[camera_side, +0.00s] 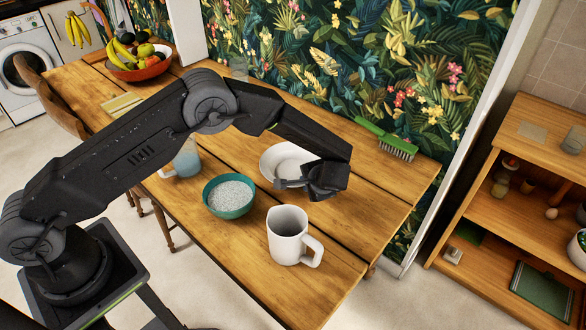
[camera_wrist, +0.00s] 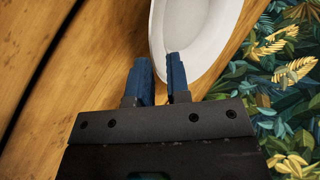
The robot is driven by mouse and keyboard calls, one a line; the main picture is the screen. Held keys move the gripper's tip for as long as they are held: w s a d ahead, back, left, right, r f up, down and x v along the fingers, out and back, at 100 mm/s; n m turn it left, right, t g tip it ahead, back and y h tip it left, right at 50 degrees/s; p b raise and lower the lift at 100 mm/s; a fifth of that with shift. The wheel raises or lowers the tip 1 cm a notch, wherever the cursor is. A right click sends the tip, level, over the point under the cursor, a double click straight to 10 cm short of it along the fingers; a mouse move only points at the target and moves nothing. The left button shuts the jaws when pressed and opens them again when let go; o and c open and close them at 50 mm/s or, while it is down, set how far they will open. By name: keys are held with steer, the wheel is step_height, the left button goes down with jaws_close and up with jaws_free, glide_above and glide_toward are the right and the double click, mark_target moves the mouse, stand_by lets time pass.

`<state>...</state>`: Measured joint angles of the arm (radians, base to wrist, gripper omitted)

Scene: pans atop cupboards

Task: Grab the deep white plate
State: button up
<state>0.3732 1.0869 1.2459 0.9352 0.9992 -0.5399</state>
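The deep white plate (camera_side: 283,157) lies on the wooden table near the patterned wall, partly hidden behind my gripper. My gripper (camera_side: 283,184) is low over the plate's near side in the side view. In the wrist view the plate (camera_wrist: 205,35) fills the top middle. The blue fingers of my gripper (camera_wrist: 160,72) stand apart there, with the plate's rim between them in the picture. The right finger overlaps the plate and the left finger is over bare wood. I cannot tell whether either finger touches the plate.
A teal bowl (camera_side: 229,197) with grainy contents stands left of my gripper. A white mug (camera_side: 289,240) stands close in front. A green brush (camera_side: 385,140) lies by the wall. A fruit bowl (camera_side: 139,69) is at the far end. The table's right end (camera_side: 385,200) is clear.

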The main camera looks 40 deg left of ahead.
steer(key=shift+x, duration=2.75)
steer(key=shift+s, duration=0.1)
steer(key=shift+r, duration=0.1)
steer(key=shift+c, duration=0.4)
jaws_close()
